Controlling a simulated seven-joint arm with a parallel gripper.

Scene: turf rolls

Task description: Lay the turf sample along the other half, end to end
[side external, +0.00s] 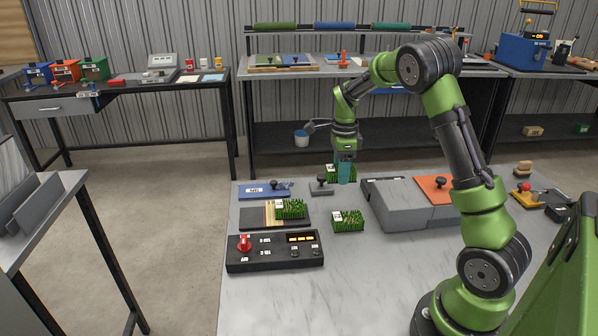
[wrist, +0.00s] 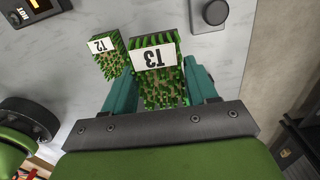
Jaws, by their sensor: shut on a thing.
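My gripper (side external: 345,176), with teal fingers, is shut on a green turf block labelled T3 (wrist: 155,80). The block also shows beside the fingers in the side view (side external: 333,172), above the back edge of the table. A second turf block, labelled T2 (wrist: 110,65), lies just left of T3 in the wrist view. In the side view one turf block (side external: 348,222) lies on the bare table. Another turf block (side external: 291,210) sits on a dark board (side external: 256,216) with pale wooden stripes. The labels are too small to read in the side view.
A black control box (side external: 275,252) with a red knob stands in front of the board. A blue plate (side external: 262,190) and a small grey knobbed block (side external: 321,188) lie behind it. A grey case (side external: 400,210) and an orange panel (side external: 434,188) stand right.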

